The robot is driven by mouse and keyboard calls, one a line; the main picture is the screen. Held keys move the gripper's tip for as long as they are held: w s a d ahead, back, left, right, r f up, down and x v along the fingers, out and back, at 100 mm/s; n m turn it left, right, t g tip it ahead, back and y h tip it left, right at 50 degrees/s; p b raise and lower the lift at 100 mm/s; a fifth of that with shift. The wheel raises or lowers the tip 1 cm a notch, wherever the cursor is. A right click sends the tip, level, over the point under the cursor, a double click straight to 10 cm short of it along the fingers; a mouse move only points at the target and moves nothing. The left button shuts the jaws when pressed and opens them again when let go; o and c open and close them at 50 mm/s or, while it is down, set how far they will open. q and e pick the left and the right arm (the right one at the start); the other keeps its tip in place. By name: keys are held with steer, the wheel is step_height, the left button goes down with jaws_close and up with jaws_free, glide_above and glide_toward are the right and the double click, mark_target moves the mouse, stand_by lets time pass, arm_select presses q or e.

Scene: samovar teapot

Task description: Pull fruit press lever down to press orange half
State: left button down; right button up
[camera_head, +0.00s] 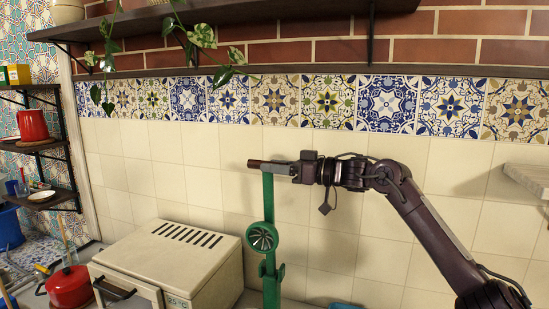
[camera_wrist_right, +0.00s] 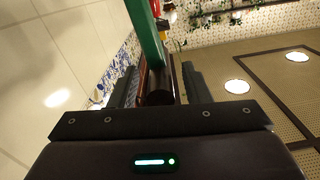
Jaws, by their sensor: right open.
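The green fruit press (camera_head: 270,270) stands upright on the counter at the lower middle of the head view. It has a round dark-centred part (camera_head: 263,238) midway up. Its lever is raised, with a dark brown handle (camera_head: 256,164) at the top. My right gripper (camera_head: 284,168) is at the handle, coming from the right. In the right wrist view the handle (camera_wrist_right: 156,88) and the green lever arm (camera_wrist_right: 145,30) lie between the two open fingers (camera_wrist_right: 160,85). I cannot make out an orange half. My left gripper is out of view.
A cream toaster oven (camera_head: 170,255) stands left of the press. A red pot (camera_head: 69,287) is at the lower left. A dark shelf (camera_head: 250,21) with a trailing plant runs above. The tiled wall is close behind the press. A blue item (camera_head: 345,306) shows at the bottom edge.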

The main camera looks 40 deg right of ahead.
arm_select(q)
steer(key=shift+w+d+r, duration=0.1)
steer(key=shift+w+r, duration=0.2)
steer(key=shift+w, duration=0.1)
arm_select(e)
steer(key=shift+w+a, duration=0.15)
steer(key=shift+w, duration=0.1)
steer(key=shift+c, duration=0.2)
jaws_close()
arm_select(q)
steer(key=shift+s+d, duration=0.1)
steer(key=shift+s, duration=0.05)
